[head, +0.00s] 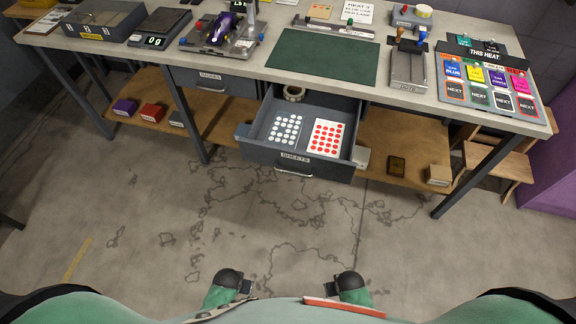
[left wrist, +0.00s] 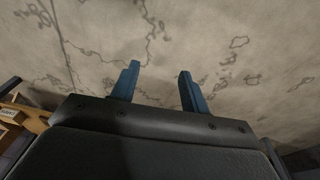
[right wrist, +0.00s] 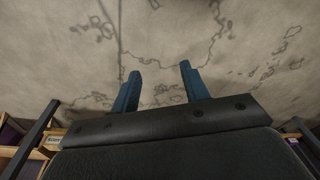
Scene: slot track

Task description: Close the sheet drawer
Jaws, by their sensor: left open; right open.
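The sheet drawer (head: 262,152) is a dark grey drawer under the workbench, pulled out toward me, with a label reading SHEETS and a handle on its front. Inside lie a sheet with white dots (head: 285,129), a sheet with red dots (head: 326,137) and a roll of tape (head: 294,93) at the back.
The workbench (head: 405,110) carries a green mat (head: 322,58), a purple car in a fixture (head: 221,30), a stapler-like tool (head: 408,65) and a card board (head: 487,75). A shut drawer (head: 211,77) is left of the open one. A wooden shelf (head: 222,128) runs below. Floor between is clear.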

